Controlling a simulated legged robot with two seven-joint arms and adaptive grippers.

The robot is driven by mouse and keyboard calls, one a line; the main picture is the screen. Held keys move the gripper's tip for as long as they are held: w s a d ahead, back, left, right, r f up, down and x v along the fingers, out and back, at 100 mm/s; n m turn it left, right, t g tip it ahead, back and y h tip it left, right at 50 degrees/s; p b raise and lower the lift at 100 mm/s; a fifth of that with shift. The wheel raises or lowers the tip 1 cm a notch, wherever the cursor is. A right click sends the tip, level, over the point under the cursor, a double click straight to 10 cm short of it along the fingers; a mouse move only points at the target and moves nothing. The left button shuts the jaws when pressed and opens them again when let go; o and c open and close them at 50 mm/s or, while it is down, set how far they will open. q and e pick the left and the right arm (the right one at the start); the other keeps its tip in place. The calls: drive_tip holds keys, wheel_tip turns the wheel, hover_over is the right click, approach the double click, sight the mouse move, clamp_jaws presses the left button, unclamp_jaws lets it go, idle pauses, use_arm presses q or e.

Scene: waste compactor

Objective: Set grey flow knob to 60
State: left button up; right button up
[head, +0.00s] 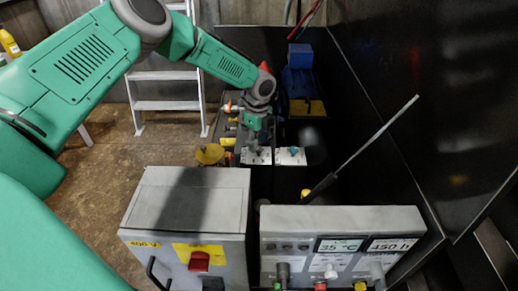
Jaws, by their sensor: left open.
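My left gripper (257,148) is open and points down over a small white plate (247,158) in the middle of the head view. Its fingers are at or just above this plate; I cannot tell if they touch anything. A grey knob there cannot be made out, as the fingers cover the plate's middle. A second white plate (284,161) with a teal knob (294,150) sits just to the right, apart from the gripper. No flow scale or number is readable. My right gripper is not in view.
A grey box marked 400 V with a red switch (199,261) stands front left. A control panel (340,219) with displays and several knobs stands front right. A black rod with a light tip (363,146) slants up beside a dark wall. A white ladder (166,105) stands behind.

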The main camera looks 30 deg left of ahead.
use_arm(q)
wheel_tip(320, 180, down, 2)
drive_tip(key=shift+a+f, duration=0.1)
drive_tip(key=shift+a, duration=0.05)
drive_tip(key=shift+f, duration=0.15)
drive_tip(key=shift+d, duration=0.2)
clamp_jaws()
